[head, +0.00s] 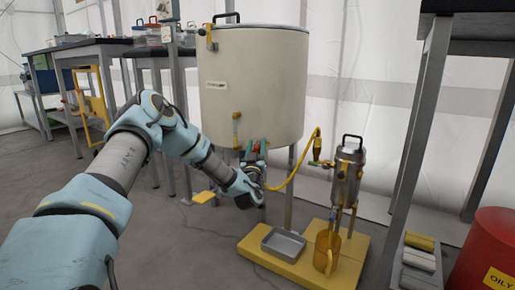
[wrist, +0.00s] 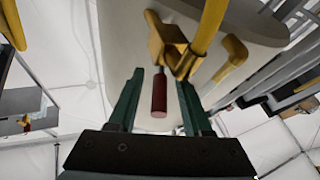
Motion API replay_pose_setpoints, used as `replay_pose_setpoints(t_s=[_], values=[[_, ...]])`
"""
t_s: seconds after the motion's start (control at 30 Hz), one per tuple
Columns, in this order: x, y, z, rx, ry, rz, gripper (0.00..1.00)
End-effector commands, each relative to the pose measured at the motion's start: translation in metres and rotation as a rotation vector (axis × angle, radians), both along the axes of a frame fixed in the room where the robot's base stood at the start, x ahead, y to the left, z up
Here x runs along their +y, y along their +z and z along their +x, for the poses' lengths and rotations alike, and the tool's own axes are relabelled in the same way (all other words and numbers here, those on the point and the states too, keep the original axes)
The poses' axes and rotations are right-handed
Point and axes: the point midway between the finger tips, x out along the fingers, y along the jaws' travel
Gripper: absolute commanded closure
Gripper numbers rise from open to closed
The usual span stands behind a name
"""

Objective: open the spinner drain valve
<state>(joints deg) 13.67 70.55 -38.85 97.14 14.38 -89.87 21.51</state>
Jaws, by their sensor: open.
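A yellow valve (wrist: 172,45) with a red handle (wrist: 159,92) shows in the wrist view, close against a pale drum. The handle hangs down from the valve body, and a yellow hose (wrist: 209,28) passes beside it. My gripper (wrist: 160,82) is open, with one green finger on each side of the red handle. Gaps show between the handle and both fingers. In the head view my gripper (head: 253,149) is at the lower front of the large cream drum (head: 250,85), where the fingers and wrist largely hide the valve.
A steel canister (head: 346,170) stands on a yellow base (head: 258,262) with a metal tray (head: 283,243) and an amber jug (head: 326,250). The yellow hose ends near the canister at a red-and-yellow fitting (head: 318,148). A red bin (head: 488,245) is at right.

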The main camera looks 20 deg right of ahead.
Motion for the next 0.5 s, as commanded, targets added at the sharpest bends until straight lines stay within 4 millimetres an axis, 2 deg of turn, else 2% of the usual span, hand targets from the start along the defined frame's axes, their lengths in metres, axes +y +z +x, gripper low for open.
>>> replay_pose_setpoints(t_s=[0.17,0.47,0.5], values=[[-0.0061,0.0044,0.0105,0.001,0.0,0.001,0.51],[-0.0071,0.0061,0.0118,0.0,-0.001,0.001,0.51],[-0.0071,0.006,0.0118,0.0,-0.001,0.001,0.55]])
